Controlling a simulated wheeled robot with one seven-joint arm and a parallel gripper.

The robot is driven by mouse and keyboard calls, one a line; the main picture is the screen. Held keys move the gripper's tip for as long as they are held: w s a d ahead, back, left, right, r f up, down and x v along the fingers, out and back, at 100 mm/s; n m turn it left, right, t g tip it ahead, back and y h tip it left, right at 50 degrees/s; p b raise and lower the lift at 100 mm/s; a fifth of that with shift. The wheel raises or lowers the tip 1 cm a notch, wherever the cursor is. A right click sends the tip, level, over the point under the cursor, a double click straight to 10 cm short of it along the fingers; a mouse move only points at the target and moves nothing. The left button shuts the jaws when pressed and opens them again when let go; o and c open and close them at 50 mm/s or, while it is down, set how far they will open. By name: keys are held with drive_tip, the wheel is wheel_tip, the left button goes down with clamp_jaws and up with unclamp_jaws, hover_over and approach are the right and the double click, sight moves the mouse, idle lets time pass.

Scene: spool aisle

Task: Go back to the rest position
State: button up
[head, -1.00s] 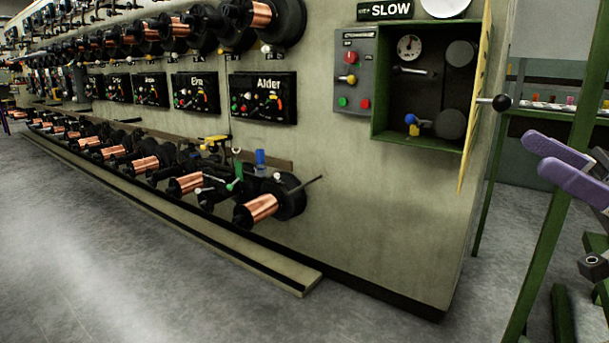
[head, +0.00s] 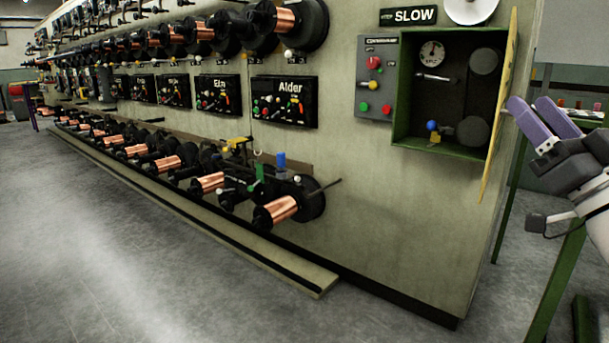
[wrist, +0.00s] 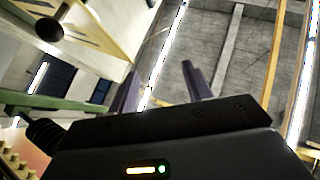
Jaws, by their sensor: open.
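My gripper (head: 542,117) is at the right edge of the head view, with two purple fingers pointing up and to the left. The fingers are apart with nothing between them. In the wrist view the two fingers (wrist: 163,88) also stand apart and empty, pointing toward the ceiling. The gripper is just right of the open yellow door (head: 499,110) of a green box (head: 397,100) on the machine wall. I cannot tell whether a finger touches the door.
The machine wall carries rows of copper spools (head: 275,211) and black panels, one labelled Alder (head: 284,101). A grey control box (head: 375,80) adjoins the green box. A green frame (head: 556,285) stands at the lower right. The grey floor (head: 130,250) at left is clear.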

drive_tip(key=w+a+f+m+g+h+p, duration=0.1)
drive_tip(key=w+a+f+m+g+h, duration=0.1)
drive_tip(key=f+m+g+h, duration=0.4)
drive_tip(key=w+a+f+m+g+h+p, duration=0.1)
drive_tip(key=w+a+f+g+h, duration=0.2)
drive_tip(key=f, duration=0.5)
drive_tip(key=s+a+f+n+g, duration=0.2)
drive_tip(key=s+a+f+g, duration=0.2)
drive_tip(key=f, duration=0.5)
drive_tip(key=s+a+f+n+g+y+p, duration=0.1)
drive_tip(key=s+a+f+g, duration=0.4)
drive_tip(key=s+a+f, duration=0.4)
drive_tip(key=shift+s+a+f+n+g+y, duration=0.2)
drive_tip(key=shift+s+f+n+g+y, duration=0.15)
drive_tip(key=shift+s, duration=0.75)
